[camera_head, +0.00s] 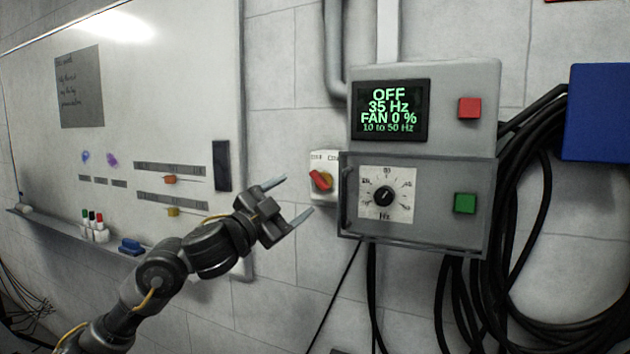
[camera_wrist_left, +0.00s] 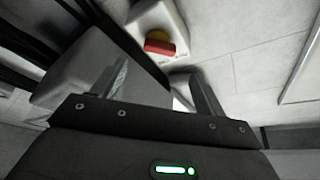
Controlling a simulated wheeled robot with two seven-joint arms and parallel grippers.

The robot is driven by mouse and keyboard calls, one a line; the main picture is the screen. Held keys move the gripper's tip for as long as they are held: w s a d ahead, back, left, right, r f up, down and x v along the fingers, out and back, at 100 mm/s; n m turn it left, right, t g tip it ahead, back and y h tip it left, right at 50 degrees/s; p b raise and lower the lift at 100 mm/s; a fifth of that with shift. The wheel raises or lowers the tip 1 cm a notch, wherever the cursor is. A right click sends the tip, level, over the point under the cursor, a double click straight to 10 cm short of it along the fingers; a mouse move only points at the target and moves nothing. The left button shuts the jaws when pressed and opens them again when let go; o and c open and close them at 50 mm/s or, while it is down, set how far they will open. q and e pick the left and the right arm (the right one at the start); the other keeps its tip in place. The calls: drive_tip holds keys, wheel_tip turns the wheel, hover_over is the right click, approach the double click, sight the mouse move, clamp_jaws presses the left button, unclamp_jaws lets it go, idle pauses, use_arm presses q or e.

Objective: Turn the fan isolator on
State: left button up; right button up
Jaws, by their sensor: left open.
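The fan isolator is a small white box with a red rotary handle on a yellow disc (camera_head: 320,181), on the wall just left of the grey control box. Its red handle sits tilted, sloping down to the right. It also shows in the left wrist view as a red handle (camera_wrist_left: 160,47) beyond the fingers. My left gripper (camera_head: 299,199) is open and empty, to the left of and slightly below the isolator, apart from it. The display (camera_head: 390,110) on the control box reads OFF, 35 Hz, FAN 0 %. My right gripper is not in view.
The control box carries a red button (camera_head: 469,108), a green button (camera_head: 465,203) and a black Hz dial (camera_head: 384,195) behind a framed cover (camera_head: 436,161). Black cables (camera_head: 518,240) hang at the right. A whiteboard (camera_head: 120,110) with sliders and markers fills the left wall.

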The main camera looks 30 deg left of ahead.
sight(318, 181)
use_arm(q)
drive_tip(key=p+x, duration=0.2)
drive_tip(key=x, duration=0.5)
drive_tip(key=shift+w+d+r, duration=0.1)
drive_tip(key=shift+w+r, duration=0.05)
drive_tip(key=shift+w, duration=0.1)
drive_tip(key=shift+w+d, duration=0.15)
drive_tip(key=shift+w, duration=0.45)
drive_tip(key=shift+c, duration=0.4)
drive_tip(key=c, duration=0.9)
